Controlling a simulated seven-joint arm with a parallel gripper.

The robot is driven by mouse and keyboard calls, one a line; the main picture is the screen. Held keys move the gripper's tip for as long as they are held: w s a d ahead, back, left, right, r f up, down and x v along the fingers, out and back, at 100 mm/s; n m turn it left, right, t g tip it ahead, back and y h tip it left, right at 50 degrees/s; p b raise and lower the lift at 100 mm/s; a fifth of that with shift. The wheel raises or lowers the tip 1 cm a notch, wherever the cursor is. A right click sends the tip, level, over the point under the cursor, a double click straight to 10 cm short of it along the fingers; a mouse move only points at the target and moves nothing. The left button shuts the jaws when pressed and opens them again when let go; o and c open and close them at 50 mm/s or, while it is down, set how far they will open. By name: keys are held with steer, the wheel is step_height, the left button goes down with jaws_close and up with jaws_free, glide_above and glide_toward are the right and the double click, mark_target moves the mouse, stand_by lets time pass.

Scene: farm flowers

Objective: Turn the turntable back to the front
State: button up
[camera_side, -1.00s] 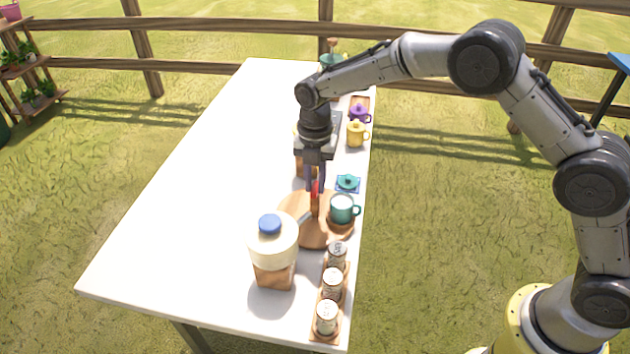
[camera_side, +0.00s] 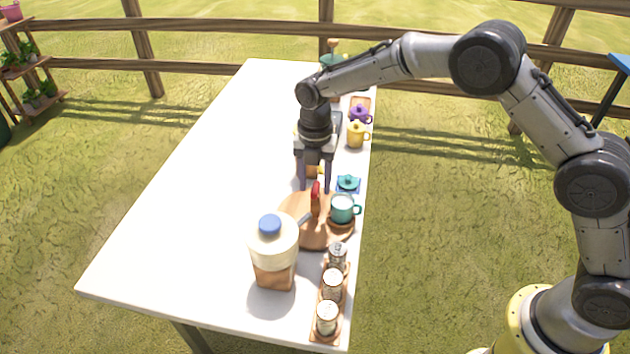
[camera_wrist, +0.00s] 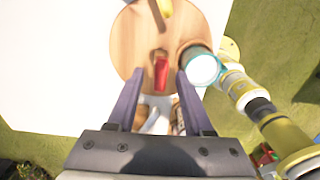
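The turntable is a round wooden board (camera_side: 312,238) on the white table, also in the wrist view (camera_wrist: 133,45). An upright red piece (camera_side: 316,196) stands on it, and it shows in the wrist view (camera_wrist: 161,75). A teal mug with white contents (camera_side: 342,210) is at the turntable's right side; it also shows in the wrist view (camera_wrist: 203,70). My gripper (camera_side: 315,186) is open, its fingers spread on either side of the red piece's upper end. In the wrist view my gripper (camera_wrist: 158,80) has a gap between each finger and the red piece.
A cream jar with a blue lid (camera_side: 273,245) stands close in front of the turntable. A wooden tray with several cans (camera_side: 332,283) lies along the right edge. A teal lidded pot (camera_side: 348,184) and yellow pot (camera_side: 356,134) stand behind. The table's left side (camera_side: 190,210) is clear.

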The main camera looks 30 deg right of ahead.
step_height(320, 180, up, 14)
stand_by(0.6)
steer(key=shift+f, duration=0.1)
